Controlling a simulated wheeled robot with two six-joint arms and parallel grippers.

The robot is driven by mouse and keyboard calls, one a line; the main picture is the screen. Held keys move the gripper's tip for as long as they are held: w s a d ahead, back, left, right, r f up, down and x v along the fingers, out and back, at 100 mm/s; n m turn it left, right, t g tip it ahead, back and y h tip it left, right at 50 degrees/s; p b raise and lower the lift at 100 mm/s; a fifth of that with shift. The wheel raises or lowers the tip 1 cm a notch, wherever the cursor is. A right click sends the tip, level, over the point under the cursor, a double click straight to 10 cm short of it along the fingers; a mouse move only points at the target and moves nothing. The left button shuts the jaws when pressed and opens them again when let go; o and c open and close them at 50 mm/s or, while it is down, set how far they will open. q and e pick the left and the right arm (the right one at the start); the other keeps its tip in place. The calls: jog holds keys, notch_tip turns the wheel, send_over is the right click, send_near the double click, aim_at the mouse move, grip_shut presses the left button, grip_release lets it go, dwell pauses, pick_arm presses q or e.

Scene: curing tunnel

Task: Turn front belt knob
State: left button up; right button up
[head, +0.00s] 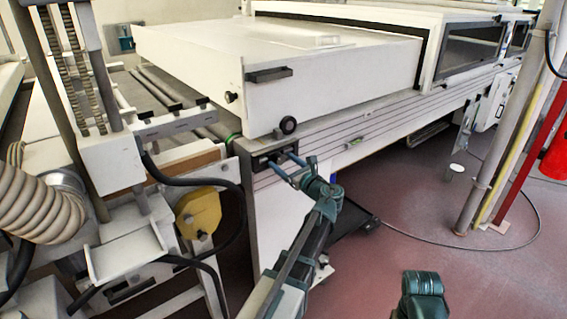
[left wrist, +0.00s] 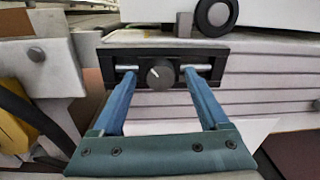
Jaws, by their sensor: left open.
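The front belt knob (left wrist: 160,75) is a small round dark knob with a pale pointer mark, set in a black panel (left wrist: 215,57) on the machine's front corner. In the left wrist view, my left gripper (left wrist: 160,77) is open, with one blue finger on each side of the knob and a gap on both sides. In the head view, the left gripper (head: 283,166) reaches up to the black panel (head: 262,160) below the machine's corner. The knob itself is too small to make out there. The right gripper cannot be made out in either view.
A yellow part (head: 198,212) and a ribbed hose (head: 40,205) stand to the left.

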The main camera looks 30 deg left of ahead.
pick_arm(q)
jog(key=shift+w+a, duration=0.1)
jog(key=shift+a, duration=0.1)
grip_shut()
dwell(0.4)
jog(key=shift+n, duration=0.3)
jog(key=n, duration=0.3)
jog(key=shift+f, duration=0.1)
jog(key=shift+n+b, duration=0.45)
jog(key=shift+n, duration=1.65)
